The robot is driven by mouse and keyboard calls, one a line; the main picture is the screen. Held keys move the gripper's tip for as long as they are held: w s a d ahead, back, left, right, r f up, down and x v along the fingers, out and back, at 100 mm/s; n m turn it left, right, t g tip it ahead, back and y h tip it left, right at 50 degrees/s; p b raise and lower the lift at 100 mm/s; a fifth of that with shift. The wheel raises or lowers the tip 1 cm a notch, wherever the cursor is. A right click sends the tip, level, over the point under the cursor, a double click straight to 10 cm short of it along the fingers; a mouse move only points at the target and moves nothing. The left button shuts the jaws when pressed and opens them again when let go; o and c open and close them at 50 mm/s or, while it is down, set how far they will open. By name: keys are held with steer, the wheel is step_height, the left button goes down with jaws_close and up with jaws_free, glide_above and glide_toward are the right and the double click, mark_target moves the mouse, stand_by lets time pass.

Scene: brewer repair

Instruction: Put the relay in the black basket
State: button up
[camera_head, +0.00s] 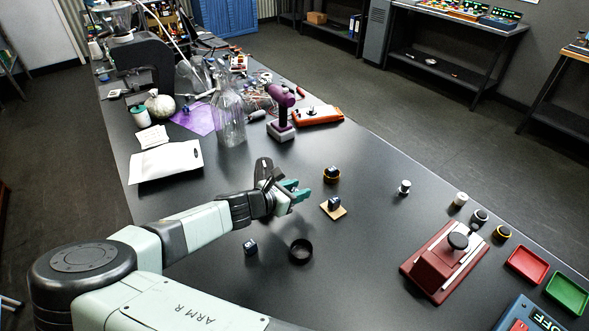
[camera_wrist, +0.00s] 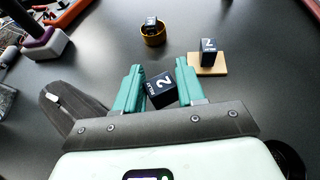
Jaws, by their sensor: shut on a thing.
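My gripper (camera_head: 293,190) is over the middle of the table. In the wrist view its teal fingers (camera_wrist: 159,80) are shut on a dark relay (camera_wrist: 161,90) marked with a white 2, which sits tilted between them. In the head view the held relay is hidden or too small to make out. The black basket (camera_head: 301,259), a small round open cup, stands on the table in front of my gripper, apart from it. Part of it shows at the lower right of the wrist view (camera_wrist: 287,154). It looks empty in the head view.
Another relay (camera_head: 334,202) stands on a wooden pad (camera_head: 341,212). One sits in a yellow-orange basket (camera_head: 331,180). One lies on the table (camera_head: 250,246), left of the black basket. A red device (camera_head: 430,268) is at the right.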

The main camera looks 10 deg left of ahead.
mark_target(301, 254)
steer(key=s+d+r+m+g+h, duration=0.1)
steer(key=s+r+m+g+h, duration=0.1)
steer(key=s, duration=0.5)
steer(key=s+d+r+m+g+h, duration=0.2)
steer(key=s+r+m+g, duration=0.1)
steer(key=s+r, duration=0.2)
steer(key=shift+s+d+m, duration=0.25)
steer(key=shift+s+m, duration=0.15)
steer(key=shift+s, duration=0.55)
steer(key=shift+f, duration=4.85)
steer(key=o, duration=1.1)
step_height(301, 254, up, 7)
steer(key=shift+r, duration=0.1)
